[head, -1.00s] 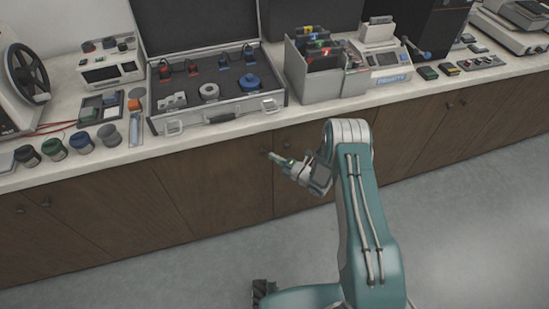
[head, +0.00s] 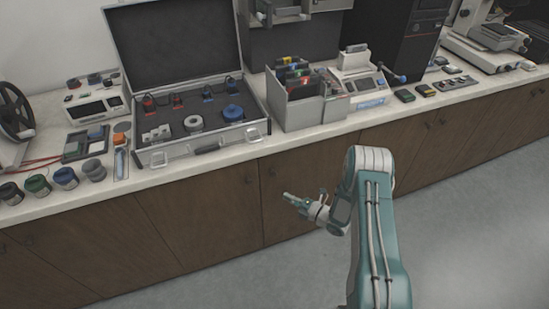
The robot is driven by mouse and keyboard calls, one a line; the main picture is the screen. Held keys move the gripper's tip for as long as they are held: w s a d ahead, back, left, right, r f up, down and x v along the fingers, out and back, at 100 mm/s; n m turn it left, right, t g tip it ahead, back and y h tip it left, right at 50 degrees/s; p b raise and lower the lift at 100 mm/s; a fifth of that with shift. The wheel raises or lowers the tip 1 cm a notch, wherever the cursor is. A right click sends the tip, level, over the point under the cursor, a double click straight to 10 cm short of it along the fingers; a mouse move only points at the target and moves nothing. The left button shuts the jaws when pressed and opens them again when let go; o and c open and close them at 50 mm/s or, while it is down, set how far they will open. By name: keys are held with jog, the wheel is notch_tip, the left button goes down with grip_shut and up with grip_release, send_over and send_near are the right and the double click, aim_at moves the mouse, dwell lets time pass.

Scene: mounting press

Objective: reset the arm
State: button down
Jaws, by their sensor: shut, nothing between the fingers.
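My gripper (head: 291,199) is shut and empty. It is in front of the wooden cabinet doors (head: 222,207), below the counter's front edge, and points to the left. My teal arm folds down from its elbow at the right of the gripper. The gripper appears to touch nothing, though its distance from the doors is hard to tell.
An open case (head: 159,158) with connectors and rolls stands on the counter (head: 140,183) above the gripper. A grey box (head: 296,113) with coloured folders and a device (head: 367,97) stand right of it. Several jars (head: 38,186) stand at the left. Grey floor (head: 455,215) is clear at the right.

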jog(key=w+d+r+m+h, duration=0.1)
jog(key=w+r+h, duration=0.1)
jog(key=r, duration=0.2)
jog(key=w+d+r+m+h, duration=0.1)
jog(key=w+r+m+h, duration=0.1)
jog(key=r, duration=0.3)
jog(key=w+d+r+m+t+h, duration=0.1)
jog(key=w+r+m+h, duration=0.1)
jog(key=w+r, duration=0.2)
jog(key=shift+w+d+r, duration=0.1)
jog(key=shift+d+r, duration=0.15)
jog(key=shift+r, duration=0.35)
jog(key=s+d+r+m+h, duration=0.2)
jog(key=s+r+m+h, duration=0.15)
jog(key=r, duration=0.35)
jog(key=s+d+r+m+g+h, duration=0.1)
jog(key=s+d+r+m+h, duration=0.15)
jog(key=r+m, duration=0.4)
jog(key=s+d+r+m+h, duration=0.1)
jog(key=s+r+m+h, duration=0.2)
jog(key=r, duration=0.6)
jog(key=s+a+r+m+g, duration=0.2)
jog(key=s+m, duration=0.3)
jog(key=s, duration=1)
jog(key=s+a+r+m+g, duration=0.2)
jog(key=s+m, duration=0.3)
jog(key=s, duration=1)
jog(key=shift+r+g+y, duration=0.4)
jog(key=shift+g, duration=0.3)
jog(key=shift+s, duration=0.1)
